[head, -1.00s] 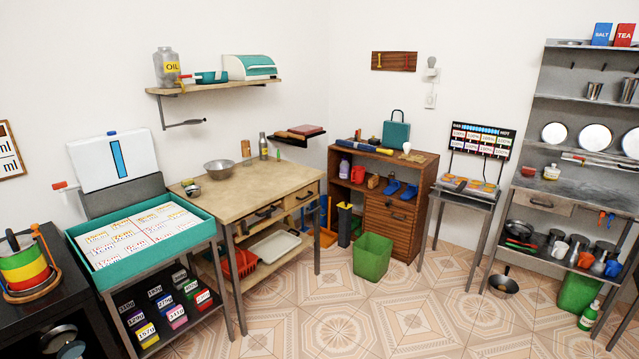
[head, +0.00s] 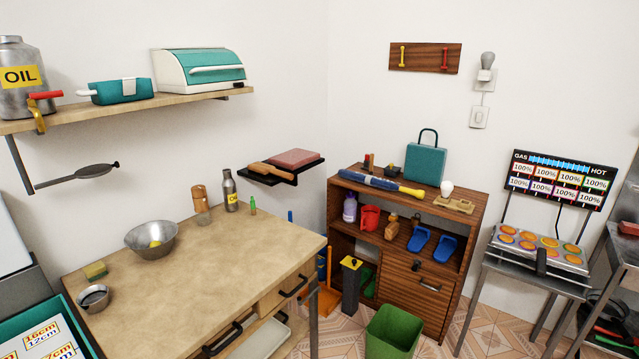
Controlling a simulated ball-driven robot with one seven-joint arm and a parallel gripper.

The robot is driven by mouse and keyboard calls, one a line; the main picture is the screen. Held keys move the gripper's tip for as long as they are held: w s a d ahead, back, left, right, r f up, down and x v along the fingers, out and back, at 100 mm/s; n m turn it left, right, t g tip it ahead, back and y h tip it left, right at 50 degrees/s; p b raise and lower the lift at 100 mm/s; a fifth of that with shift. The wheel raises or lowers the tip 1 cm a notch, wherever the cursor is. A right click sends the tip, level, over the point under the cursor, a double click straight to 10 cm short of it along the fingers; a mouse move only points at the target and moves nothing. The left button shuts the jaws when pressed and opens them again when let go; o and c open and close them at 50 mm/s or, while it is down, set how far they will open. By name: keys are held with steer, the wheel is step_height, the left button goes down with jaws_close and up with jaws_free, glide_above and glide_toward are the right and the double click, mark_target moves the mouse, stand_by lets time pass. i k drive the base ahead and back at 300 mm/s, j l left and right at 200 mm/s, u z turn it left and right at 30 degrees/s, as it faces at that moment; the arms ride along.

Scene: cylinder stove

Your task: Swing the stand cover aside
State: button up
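My gripper is not in view. A metal stand (head: 515,278) stands at the right by the back wall. On it lies a flat grey plate (head: 545,258) with several orange round pieces and a dark handle (head: 541,262) at its front. A black panel marked GAS and HOT (head: 557,178) rises behind it. I cannot tell which part is the stand cover. At the left edge, a teal tray (head: 8,320) with number cards is partly cut off, with a grey panel (head: 32,277) and part of a white panel (head: 10,240) behind it.
A wooden table (head: 200,265) fills the lower left, with a metal bowl (head: 152,239) on it. A brown cabinet (head: 415,283) stands between table and stand. A green bin (head: 394,331) is on the floor before it. A wall shelf (head: 120,108) juts out at the upper left.

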mark_target(353, 264)
steer(key=i, duration=1.2)
steer(key=i+l+u, duration=0.1)
steer(key=i, duration=1.1)
steer(key=i+l+u, duration=0.1)
steer(key=i+u, duration=0.2)
steer(key=i, duration=0.15)
